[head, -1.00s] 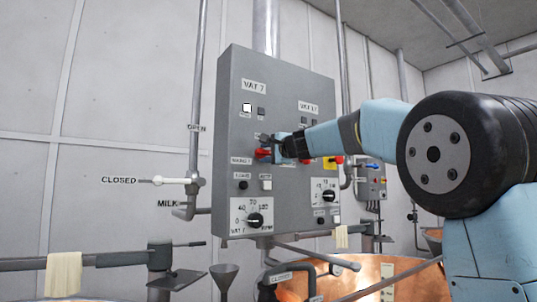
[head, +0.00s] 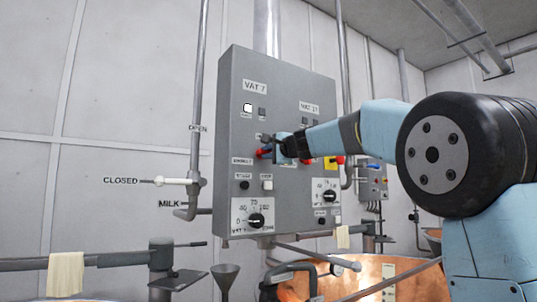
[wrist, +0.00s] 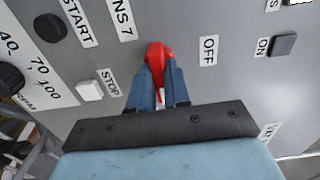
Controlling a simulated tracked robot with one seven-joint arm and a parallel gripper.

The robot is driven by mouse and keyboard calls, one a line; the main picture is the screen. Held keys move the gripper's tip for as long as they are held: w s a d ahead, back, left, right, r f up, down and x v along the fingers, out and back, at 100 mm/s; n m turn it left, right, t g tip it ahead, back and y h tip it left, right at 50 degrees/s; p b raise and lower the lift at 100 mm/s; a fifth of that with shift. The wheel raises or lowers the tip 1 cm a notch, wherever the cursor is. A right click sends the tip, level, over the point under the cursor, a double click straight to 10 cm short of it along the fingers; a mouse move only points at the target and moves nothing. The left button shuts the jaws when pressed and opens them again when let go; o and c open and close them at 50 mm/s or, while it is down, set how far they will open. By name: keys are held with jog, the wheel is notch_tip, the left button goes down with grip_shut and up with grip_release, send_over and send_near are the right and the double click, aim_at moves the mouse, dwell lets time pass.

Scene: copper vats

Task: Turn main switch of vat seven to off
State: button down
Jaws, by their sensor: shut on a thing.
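The grey control panel (head: 290,85) bears a VAT 7 label (head: 254,87) at its upper left. The red main switch (head: 261,154) sits on its left half, partly hidden by my gripper (head: 270,151). In the wrist view the red switch (wrist: 159,52) is next to the label ending in NS 7 (wrist: 122,18), with an OFF label (wrist: 208,51) to its right. The blue fingers of my gripper (wrist: 160,80) are shut on the switch handle, one on each side. The handle's exact angle is hard to tell.
A second red switch (head: 308,154) sits to the right behind my arm. A valve pipe (head: 196,150) stands left of the panel.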

jog(key=shift+f+n, duration=0.1)
jog(key=shift+n, duration=0.2)
jog(key=shift+w+f+n, duration=0.1)
jog(key=shift+n, duration=4.2)
jog(key=shift+f+n, duration=0.1)
jog(key=shift+n, duration=4.2)
jog(key=c, duration=1.1)
grip_release()
jog(key=shift+r, duration=0.15)
